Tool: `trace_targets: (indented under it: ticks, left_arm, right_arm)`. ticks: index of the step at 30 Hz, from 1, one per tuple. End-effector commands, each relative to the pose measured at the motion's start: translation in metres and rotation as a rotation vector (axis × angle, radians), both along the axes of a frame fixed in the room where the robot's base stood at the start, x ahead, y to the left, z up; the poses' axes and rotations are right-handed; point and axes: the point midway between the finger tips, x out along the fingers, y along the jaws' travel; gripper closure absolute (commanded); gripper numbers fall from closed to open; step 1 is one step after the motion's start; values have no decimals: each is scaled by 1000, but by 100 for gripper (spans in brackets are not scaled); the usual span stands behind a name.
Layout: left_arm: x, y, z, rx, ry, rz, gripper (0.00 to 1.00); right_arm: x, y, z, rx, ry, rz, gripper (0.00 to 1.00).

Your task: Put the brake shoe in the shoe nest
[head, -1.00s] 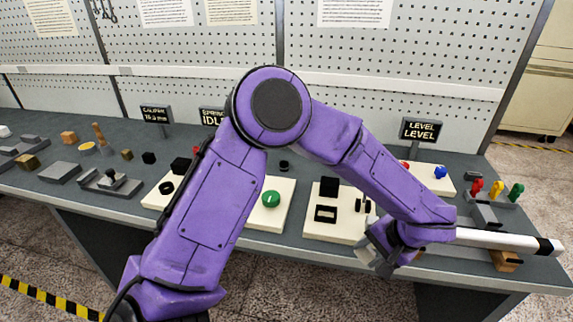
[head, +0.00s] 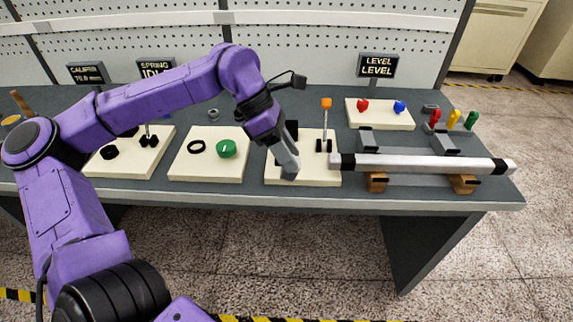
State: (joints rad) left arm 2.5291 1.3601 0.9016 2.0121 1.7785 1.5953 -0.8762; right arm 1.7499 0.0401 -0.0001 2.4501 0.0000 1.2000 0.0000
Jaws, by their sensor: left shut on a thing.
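My left gripper (head: 289,172) points down at the left front part of a cream panel (head: 328,177). It is shut on a small piece, taken to be the brake shoe, which the fingers almost wholly hide. I cannot tell whether the piece touches the panel. The shoe nest cannot be made out; the black frame seen earlier on this part of the panel is now behind the gripper. A black block (head: 291,127) stands behind the gripper. My right gripper is not in view.
An orange-topped lever (head: 326,104) rises between two black posts on the same panel, right of the gripper. A long pale bar (head: 425,163) lies to the right near the front edge. A panel with a green knob (head: 226,148) is to the left.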

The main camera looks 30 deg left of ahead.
Motion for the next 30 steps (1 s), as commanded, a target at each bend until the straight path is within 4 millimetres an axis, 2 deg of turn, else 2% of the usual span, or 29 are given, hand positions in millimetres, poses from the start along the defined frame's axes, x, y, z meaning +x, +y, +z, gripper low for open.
trace_targets:
  ticks: [3,8,15,18,21,23,26,30]
  left_arm:
    - [-8,4,7,-32,-72,306,92]
    - [-16,10,17,-33,-159,693,92]
    - [-36,21,32,48,-334,1299,92]
    - [-44,27,39,88,-389,1479,92]
    - [-49,31,43,115,-420,1581,92]
    - [-49,32,45,125,-426,1612,92]
    - [-36,36,46,134,-428,1626,92]
    - [-2,44,37,141,-418,1622,92]
  right_arm:
    - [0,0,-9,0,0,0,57]
    - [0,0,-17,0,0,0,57]
    - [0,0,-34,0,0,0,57]
    - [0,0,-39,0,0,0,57]
    - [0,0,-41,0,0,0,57]
    - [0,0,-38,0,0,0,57]
    - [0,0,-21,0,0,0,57]
    - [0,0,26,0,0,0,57]
